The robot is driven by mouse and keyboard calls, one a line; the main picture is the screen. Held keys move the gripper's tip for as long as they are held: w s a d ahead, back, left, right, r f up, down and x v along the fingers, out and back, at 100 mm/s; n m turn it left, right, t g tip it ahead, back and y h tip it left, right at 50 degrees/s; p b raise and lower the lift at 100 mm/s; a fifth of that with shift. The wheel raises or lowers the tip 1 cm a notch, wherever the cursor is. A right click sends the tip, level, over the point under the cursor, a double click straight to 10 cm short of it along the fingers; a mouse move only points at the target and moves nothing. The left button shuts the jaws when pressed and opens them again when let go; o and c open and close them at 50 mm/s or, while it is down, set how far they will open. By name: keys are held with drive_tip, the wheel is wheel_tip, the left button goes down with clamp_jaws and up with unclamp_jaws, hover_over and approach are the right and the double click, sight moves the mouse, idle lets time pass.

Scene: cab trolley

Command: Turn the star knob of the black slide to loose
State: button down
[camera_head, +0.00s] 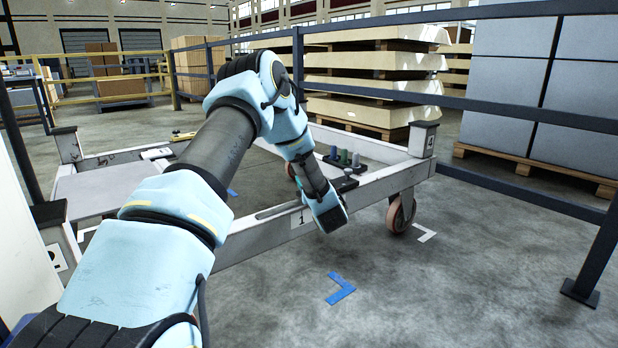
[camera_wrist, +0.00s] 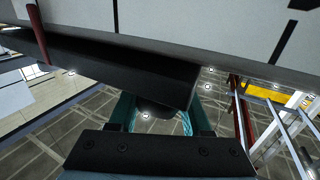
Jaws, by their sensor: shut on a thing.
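The black slide (camera_wrist: 120,70) is a long dark block across the upper middle of the wrist view, against a pale rail. My gripper (camera_wrist: 158,108) reaches up to it with two teal fingers, one on each side of a narrow gap. The fingertips pass behind the block's near edge. In the head view my gripper (camera_head: 330,212) is at the outer side of the trolley's front rail, beside the label "1".
The white trolley frame (camera_head: 385,181) stands on castors, one wheel (camera_head: 400,215) right of my gripper. Several coloured pegs (camera_head: 344,157) stand on the trolley's right part. A dark railing (camera_head: 500,185) runs behind and to the right. The floor in front is clear, with a blue corner mark (camera_head: 341,289).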

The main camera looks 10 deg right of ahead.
drive_tip(key=shift+a+n+y+p, duration=0.2)
drive_tip(key=shift+n+y+p, duration=0.15)
drive_tip(key=shift+n+y, duration=0.55)
drive_tip(key=shift+y, duration=0.4)
drive_tip(key=shift+c, duration=1.7)
unclamp_jaws()
drive_tip(key=s+d+p, duration=0.1)
drive_tip(key=s+p, duration=0.2)
drive_tip(key=s, duration=0.7)
drive_tip(key=shift+s+d, duration=0.35)
drive_tip(key=shift+d, duration=0.05)
